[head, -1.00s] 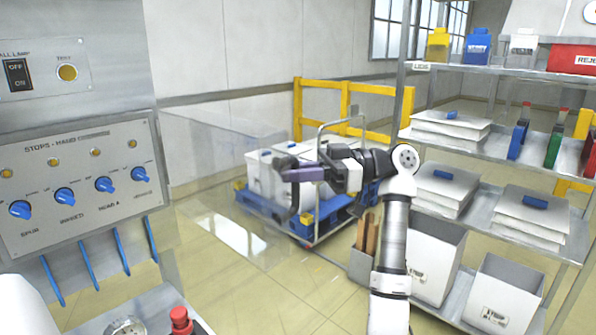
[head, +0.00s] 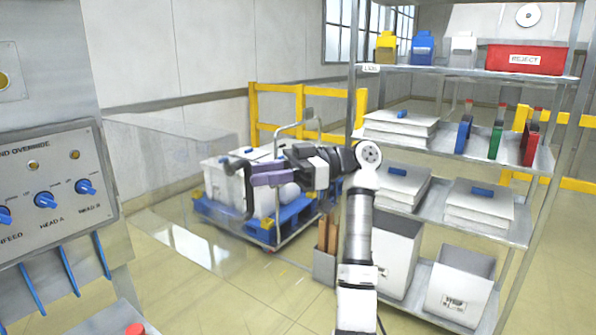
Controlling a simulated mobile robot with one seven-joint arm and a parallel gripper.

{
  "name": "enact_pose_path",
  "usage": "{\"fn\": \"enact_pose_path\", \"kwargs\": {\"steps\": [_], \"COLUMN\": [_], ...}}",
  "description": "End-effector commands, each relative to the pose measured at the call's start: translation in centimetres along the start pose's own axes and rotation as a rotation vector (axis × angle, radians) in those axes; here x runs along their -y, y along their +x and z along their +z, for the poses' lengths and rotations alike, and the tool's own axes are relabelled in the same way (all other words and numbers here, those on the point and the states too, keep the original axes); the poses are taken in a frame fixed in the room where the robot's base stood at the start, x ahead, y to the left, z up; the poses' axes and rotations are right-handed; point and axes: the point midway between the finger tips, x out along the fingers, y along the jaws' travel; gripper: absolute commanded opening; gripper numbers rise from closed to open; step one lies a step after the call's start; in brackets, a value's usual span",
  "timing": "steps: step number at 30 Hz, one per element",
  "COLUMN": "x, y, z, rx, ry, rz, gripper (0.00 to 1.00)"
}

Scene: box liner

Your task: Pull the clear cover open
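The clear cover (head: 150,150) is a large see-through panel between the grey control panel and the blue cart, seen at left of centre in the head view. A dark curved handle (head: 248,205) stands at its right side. My gripper (head: 254,179), with purple fingers, reaches left from my arm to the handle. The fingertips overlap the handle in the picture. The fingers are seen from the side, so I cannot tell whether they are closed around it.
The grey control panel (head: 50,185) with blue knobs is at left. A blue cart (head: 290,218) with white boxes stands behind my gripper. A metal shelf unit (head: 455,215) with bins and stacked white sheets is close on the right. Yellow rails (head: 275,89) run behind.

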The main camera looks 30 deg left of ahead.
Motion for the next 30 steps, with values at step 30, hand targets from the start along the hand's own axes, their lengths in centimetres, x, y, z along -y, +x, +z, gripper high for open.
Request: {"fn": "enact_pose_path", "kwargs": {"steps": [30], "x": [0.0], "y": [-10.9], "z": [0.0], "rx": [-0.001], "ry": [0.0], "rz": [-0.001], "gripper": [0.32]}}
